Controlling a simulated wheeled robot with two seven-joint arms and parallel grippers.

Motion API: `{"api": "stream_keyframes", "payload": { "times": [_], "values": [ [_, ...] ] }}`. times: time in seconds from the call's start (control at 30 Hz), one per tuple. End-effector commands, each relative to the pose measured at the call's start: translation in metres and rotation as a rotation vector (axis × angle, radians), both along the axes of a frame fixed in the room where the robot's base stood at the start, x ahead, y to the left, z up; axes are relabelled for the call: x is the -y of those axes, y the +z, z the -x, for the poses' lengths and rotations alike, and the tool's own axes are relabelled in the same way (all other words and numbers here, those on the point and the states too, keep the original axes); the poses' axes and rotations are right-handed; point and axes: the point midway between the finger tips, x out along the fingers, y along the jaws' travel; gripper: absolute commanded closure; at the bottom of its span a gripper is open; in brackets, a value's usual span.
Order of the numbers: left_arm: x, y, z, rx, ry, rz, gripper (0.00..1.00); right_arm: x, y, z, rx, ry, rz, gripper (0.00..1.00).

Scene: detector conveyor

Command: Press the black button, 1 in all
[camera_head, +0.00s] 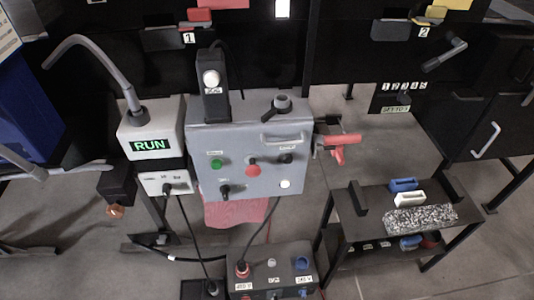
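A grey control box (235,135) stands in the middle of the view. Its front carries a green button (217,163), a red button (253,168), a white button (285,184) and two small black controls. One black control (287,158) is at the upper right of the front, under a label. The other black control (224,190) is at the lower left, below the green button. I cannot tell which of them is a push button and which a knob or switch. Neither of my grippers can be made out in this view.
A white unit with a RUN display (151,145) stands left of the box. A black upright device (215,95) with a white knob rises behind it. A red-handled tool (341,150) sticks out right. A lower socket box (270,273) and a small shelf (375,228) stand in front.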

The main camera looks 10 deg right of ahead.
Motion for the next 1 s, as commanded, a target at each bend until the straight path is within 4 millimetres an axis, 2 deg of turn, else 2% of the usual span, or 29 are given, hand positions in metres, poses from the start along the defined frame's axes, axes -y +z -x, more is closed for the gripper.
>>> {"api": "stream_keyframes", "payload": {
  "times": [0.33, 0.37, 0.4, 0.5, 1.0],
  "values": [
    [0.0041, -0.0008, 0.0042, -0.005, -0.001, 0.004, 0.69, 0.0074, -0.0029, 0.0071, -0.009, 0.001, 0.009, 0.69],
    [0.0049, -0.0008, 0.0046, -0.005, -0.001, 0.006, 0.69, 0.008, -0.0031, 0.0074, -0.01, 0.001, 0.01, 0.71],
    [0.0059, -0.0008, 0.0048, -0.006, -0.001, 0.007, 0.69, 0.0082, -0.0031, 0.0074, -0.01, 0.001, 0.01, 0.81],
    [0.0075, -0.0006, 0.0046, -0.005, 0.0, 0.009, 0.69, 0.0076, -0.003, 0.007, -0.009, 0.001, 0.009, 1.0],
    [0.0009, -0.0005, 0.0018, -0.002, -0.001, 0.001, 0.69, 0.0019, 0.0009, -0.0014, 0.002, 0.0, 0.002, 1.0]
  ]
}}
